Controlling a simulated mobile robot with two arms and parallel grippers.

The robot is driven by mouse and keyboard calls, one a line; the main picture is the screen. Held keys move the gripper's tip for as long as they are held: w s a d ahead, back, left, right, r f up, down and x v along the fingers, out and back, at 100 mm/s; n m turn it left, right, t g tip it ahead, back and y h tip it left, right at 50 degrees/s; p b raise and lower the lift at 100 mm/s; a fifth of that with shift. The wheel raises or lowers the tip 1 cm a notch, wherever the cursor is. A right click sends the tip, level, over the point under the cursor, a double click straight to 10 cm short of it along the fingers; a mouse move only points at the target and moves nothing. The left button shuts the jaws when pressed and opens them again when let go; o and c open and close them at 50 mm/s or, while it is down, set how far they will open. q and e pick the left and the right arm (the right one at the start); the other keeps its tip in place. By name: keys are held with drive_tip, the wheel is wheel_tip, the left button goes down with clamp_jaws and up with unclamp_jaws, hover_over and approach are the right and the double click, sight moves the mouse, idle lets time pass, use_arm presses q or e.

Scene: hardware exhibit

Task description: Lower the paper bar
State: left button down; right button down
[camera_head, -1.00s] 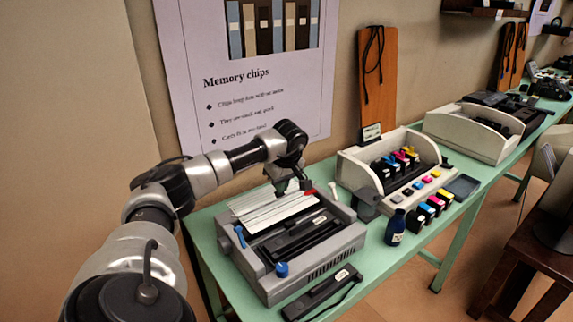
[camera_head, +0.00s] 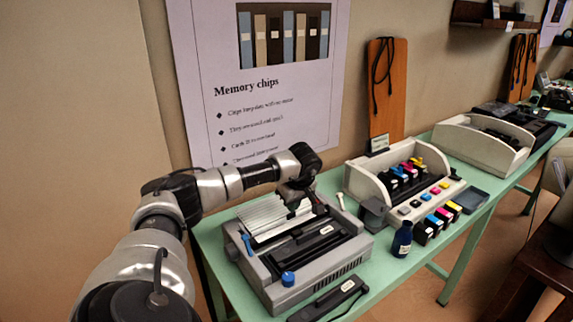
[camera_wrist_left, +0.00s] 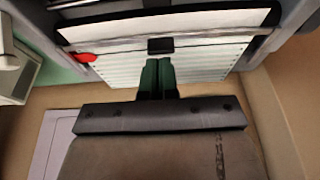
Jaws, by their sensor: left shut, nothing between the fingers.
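The grey printer (camera_head: 300,289) stands on the green table in the head view, with a white ridged panel (camera_head: 262,218) at its back. My left gripper (camera_head: 293,211) is over the right part of this panel, at the rear of the printer's dark opening. In the left wrist view the gripper (camera_wrist_left: 158,72) is shut and empty. Its tips are just below a small black block (camera_wrist_left: 160,45) on a thin bar across the white panel (camera_wrist_left: 205,62). I take this for the paper bar; whether the fingers touch it I cannot tell. A red tab (camera_wrist_left: 85,58) is at its left end.
A blue knob (camera_head: 288,278) and a blue lever (camera_head: 247,244) are on the printer. A dark bottle (camera_head: 402,240) and a tray of ink cartridges (camera_head: 358,180) stand to the right. A black bar-shaped part (camera_head: 330,300) lies in front. The wall is close behind.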

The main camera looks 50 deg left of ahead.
use_arm(q)
drive_tip(key=shift+w+a+f, duration=0.1)
drive_tip(key=shift+a, duration=0.5)
drive_tip(key=shift+r+p, duration=0.3)
drive_tip(key=shift+r, duration=0.1)
drive_tip(key=d+r+p, duration=0.1)
drive_tip(key=d+r, duration=0.6)
drive_tip(key=r, duration=0.3)
drive_tip(key=shift+s+r, duration=0.2)
drive_tip(key=shift+s, duration=0.1)
drive_tip(key=shift+d, duration=0.1)
